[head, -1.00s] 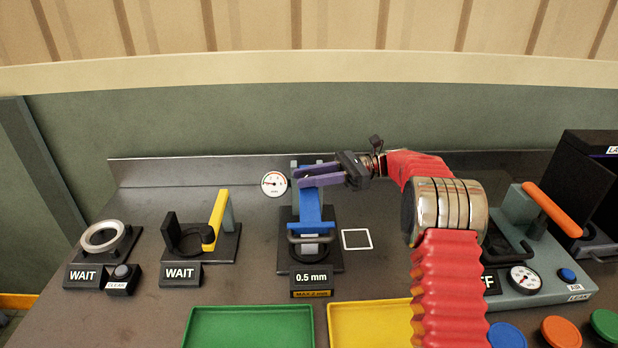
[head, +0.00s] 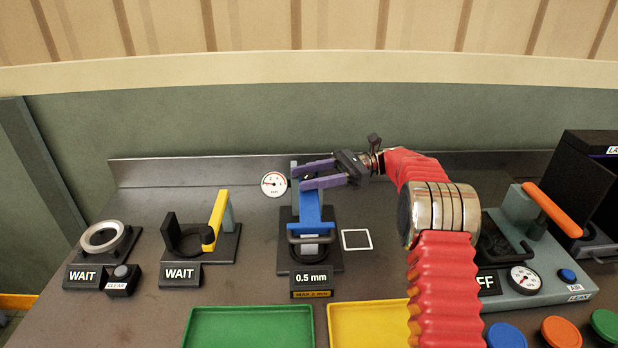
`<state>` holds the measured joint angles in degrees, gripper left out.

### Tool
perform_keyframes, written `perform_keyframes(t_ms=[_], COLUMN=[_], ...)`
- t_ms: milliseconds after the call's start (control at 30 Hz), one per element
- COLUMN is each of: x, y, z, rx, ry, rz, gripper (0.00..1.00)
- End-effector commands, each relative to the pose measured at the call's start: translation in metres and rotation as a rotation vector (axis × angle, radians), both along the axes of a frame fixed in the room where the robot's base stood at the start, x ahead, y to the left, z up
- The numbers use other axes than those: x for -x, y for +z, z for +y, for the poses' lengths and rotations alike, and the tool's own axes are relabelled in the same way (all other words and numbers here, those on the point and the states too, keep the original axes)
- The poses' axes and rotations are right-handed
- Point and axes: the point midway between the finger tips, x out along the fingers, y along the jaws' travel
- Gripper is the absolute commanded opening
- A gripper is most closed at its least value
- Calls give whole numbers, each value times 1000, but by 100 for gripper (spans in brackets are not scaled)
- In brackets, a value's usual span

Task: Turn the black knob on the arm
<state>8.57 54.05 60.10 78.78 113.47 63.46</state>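The blue arm (head: 311,212) stands on a dark base in the middle of the bench, over a sign reading "0.5 mm" (head: 311,278). My gripper (head: 302,180) comes from the right with its two purple fingers apart, at the top of the blue arm. One finger lies behind the arm's top and one in front of it. The black knob cannot be made out; it may be hidden by the fingers or the arm. I cannot tell whether the fingers touch anything.
A round gauge (head: 274,184) stands left of the blue arm. Left are a station with a yellow lever (head: 216,220) and a ring stand (head: 102,236). Right is a grey machine with an orange handle (head: 552,210). Green (head: 250,311) and yellow (head: 365,306) trays lie in front.

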Motion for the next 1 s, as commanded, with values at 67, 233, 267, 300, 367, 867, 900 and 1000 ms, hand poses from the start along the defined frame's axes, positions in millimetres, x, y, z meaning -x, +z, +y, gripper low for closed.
perform_keyframes(t_ms=[67,233,267,300,367,867,900,1000], x=[0,0,0,0,0,0,-1,-1], y=[0,1,1,3,7,81,85,94], z=[0,0,0,0,0,0,0,0], rx=[0,0,0,0,0,1,1,1], ry=[1,1,1,1,1,0,0,0], rz=[0,0,0,0,-2,-1,-1,-1], gripper=[44,44,44,44,44,44,44,44])
